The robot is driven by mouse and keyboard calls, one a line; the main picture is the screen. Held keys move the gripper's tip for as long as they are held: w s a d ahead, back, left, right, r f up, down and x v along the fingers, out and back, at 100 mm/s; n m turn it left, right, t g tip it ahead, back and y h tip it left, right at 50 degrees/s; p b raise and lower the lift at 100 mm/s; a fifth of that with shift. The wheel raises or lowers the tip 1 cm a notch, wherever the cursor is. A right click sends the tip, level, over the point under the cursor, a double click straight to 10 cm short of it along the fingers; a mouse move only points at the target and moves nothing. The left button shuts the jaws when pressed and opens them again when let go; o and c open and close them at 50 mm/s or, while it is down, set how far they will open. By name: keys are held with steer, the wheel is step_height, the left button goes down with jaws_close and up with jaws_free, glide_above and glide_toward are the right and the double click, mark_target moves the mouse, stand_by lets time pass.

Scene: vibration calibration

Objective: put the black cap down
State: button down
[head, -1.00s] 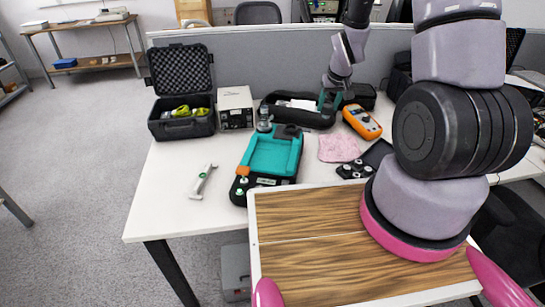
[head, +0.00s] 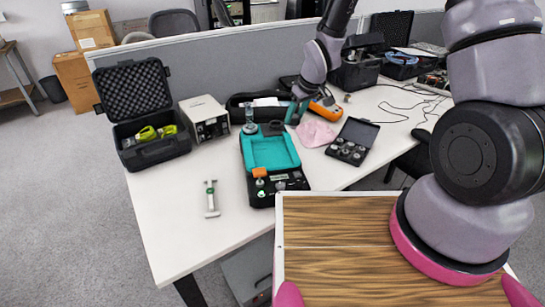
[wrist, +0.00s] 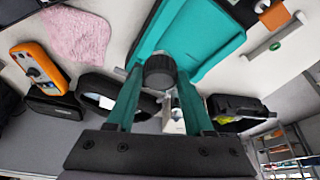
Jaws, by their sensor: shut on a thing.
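The black cap (wrist: 160,72) is a ribbed round piece pinched between the two teal fingers of my gripper in the wrist view. My gripper (head: 294,117) is shut on it. In the head view it hangs above the back of the table, by the far right corner of the teal and black device (head: 272,152). The cap cannot be made out in the head view. In the wrist view the device's teal tray (wrist: 205,52) lies beyond the cap. I cannot tell how high the cap is above the table.
An open black case (head: 150,152) and a grey instrument box (head: 205,118) stand left. A pink cloth (head: 315,133), an orange multimeter (head: 326,106) and a small open case of round parts (head: 351,146) are right. A white-green tool (head: 211,198) lies front left, with bare table around it.

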steer(key=s+a+n, duration=0.2)
steer(key=a, duration=0.5)
steer(key=shift+n+y, duration=0.3)
steer(key=shift+y, duration=0.1)
steer(key=shift+s+a+f, duration=0.1)
steer(key=shift+f, duration=2.4)
steer(key=shift+s+f, duration=0.1)
steer(key=shift+f, duration=2.35)
steer(key=shift+f+g, duration=0.15)
steer(key=shift+g, duration=0.15)
steer(key=shift+c, duration=1.4)
jaws_free()
